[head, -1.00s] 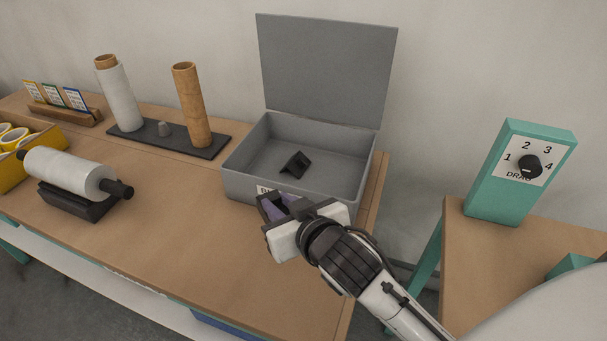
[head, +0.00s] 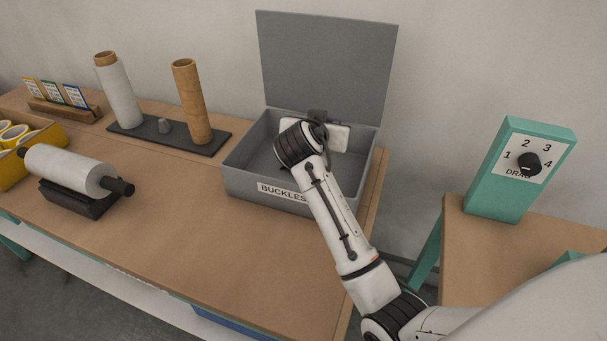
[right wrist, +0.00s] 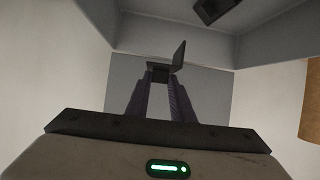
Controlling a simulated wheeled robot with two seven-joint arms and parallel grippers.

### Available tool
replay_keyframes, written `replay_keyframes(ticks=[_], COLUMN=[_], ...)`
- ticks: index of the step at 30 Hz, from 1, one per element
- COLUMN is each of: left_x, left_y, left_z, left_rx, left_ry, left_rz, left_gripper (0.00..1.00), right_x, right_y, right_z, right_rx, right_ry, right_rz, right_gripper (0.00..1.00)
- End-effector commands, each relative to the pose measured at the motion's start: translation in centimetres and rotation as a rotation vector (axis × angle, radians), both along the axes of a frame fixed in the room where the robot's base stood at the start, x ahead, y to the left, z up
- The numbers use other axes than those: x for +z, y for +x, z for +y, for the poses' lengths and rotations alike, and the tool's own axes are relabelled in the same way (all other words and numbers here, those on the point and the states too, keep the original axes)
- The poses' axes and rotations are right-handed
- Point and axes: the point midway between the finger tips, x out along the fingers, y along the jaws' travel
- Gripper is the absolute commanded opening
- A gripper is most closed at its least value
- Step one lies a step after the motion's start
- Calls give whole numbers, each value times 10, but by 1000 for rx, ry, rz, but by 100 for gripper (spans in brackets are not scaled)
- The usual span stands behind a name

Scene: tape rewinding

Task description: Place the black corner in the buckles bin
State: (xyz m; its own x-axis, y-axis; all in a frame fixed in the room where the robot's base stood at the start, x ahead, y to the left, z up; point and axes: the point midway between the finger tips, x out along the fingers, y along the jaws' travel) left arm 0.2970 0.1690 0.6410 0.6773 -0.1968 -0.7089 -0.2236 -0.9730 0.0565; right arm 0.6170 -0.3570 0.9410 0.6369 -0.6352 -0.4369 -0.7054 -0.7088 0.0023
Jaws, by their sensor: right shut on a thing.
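A grey buckles bin (head: 240,184), with its lid (head: 325,62) standing open, is near the right end of the bench. My right gripper (head: 318,118) is over the back part of the bin, in front of the lid. In the right wrist view its purple fingers (right wrist: 160,82) are shut on a small black corner (right wrist: 172,62), held at the fingertips. Another black piece (right wrist: 214,8) lies inside the bin at the top of that view, partly cut off. My arm hides it in the head view. My left gripper is not in view.
A black base (head: 165,142) with a film roll (head: 118,95) and a cardboard tube (head: 190,100) stands left of the bin. A wrapped roll on a holder (head: 68,176) is farther left. A green dial box (head: 500,185) stands right. The front of the bench is clear.

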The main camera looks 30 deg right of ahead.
Motion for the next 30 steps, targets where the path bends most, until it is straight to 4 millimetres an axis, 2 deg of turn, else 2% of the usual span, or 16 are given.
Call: replay_keyframes(ticks=[3, 6, 12, 17, 21, 24, 30], left_x=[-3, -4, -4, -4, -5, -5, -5], left_y=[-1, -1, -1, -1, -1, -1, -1], left_z=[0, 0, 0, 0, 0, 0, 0], left_rx=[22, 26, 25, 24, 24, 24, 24], left_ry=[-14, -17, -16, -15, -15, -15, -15], left_rz=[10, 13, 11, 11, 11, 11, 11], left_gripper=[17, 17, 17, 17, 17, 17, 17], right_x=[-9, -26, -60, -75, -96, -104, -105], right_y=[1, 0, 0, 0, 0, 1, 1], right_z=[-8, -11, -10, -10, -10, -9, -9], right_rx=[-50, -61, -58, -58, -57, -56, -56], right_ry=[1, -3, -2, -2, -2, -2, 0], right_rz=[2, 4, 2, 2, 4, 0, -1], right_gripper=[0, 0, 0, 0, 0, 0, 0])
